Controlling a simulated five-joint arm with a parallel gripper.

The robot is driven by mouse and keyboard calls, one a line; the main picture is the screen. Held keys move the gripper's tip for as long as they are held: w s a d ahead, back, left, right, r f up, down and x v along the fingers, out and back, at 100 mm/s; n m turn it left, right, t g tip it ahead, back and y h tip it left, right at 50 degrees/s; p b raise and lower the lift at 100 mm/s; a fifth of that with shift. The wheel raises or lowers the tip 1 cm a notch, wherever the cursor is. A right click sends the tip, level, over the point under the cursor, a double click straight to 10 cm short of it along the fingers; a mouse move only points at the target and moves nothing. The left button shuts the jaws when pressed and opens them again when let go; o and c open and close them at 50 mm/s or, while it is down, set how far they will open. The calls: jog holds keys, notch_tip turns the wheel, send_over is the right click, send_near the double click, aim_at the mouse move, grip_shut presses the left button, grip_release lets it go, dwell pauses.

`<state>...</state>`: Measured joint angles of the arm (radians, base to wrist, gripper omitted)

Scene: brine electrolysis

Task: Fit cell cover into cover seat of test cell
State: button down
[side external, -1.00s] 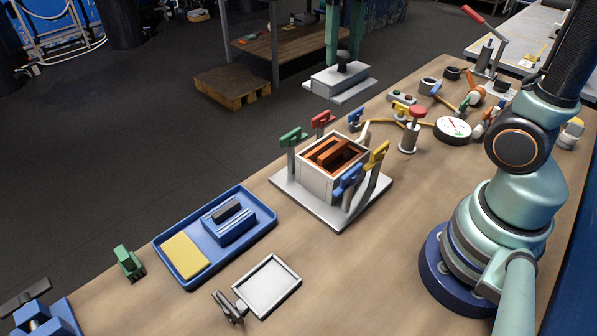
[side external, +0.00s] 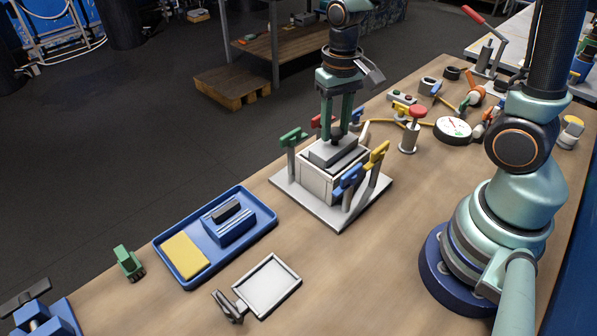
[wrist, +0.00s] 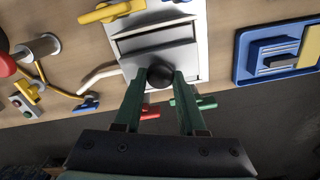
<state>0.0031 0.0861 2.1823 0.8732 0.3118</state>
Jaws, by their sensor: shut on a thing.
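The cell cover (side external: 322,155) is a grey stepped plate with a dark round knob, seen also in the wrist view (wrist: 150,61). My gripper (side external: 337,136) points down from above with its green fingers shut on the knob (wrist: 160,76). The cover is at the open top of the test cell (side external: 313,184), a pale square box on a grey base plate. It hides the orange-brown inside of the cell. A strip of the cell's rim (wrist: 155,27) shows beside the cover in the wrist view. I cannot tell whether the cover rests fully in the seat.
Coloured clamps stand around the cell: green (side external: 290,138), yellow (side external: 377,156) and blue (side external: 348,178), with a red one (wrist: 150,112) partly hidden by my fingers. A blue tray (side external: 268,222) lies to the left, and a white-rimmed tray (side external: 268,285) in front. A gauge (side external: 454,128) stands to the right.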

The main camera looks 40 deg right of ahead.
aim_at(335, 130)
jog(key=shift+f, duration=0.15)
jog(key=shift+c, duration=2.4)
grip_release()
notch_tip(335, 130, up, 12)
jog(key=shift+s+n+t, duration=1.8)
jog(key=shift+s+t, duration=0.6)
jog(key=shift+t, duration=0.4)
jog(key=shift+r, duration=0.2)
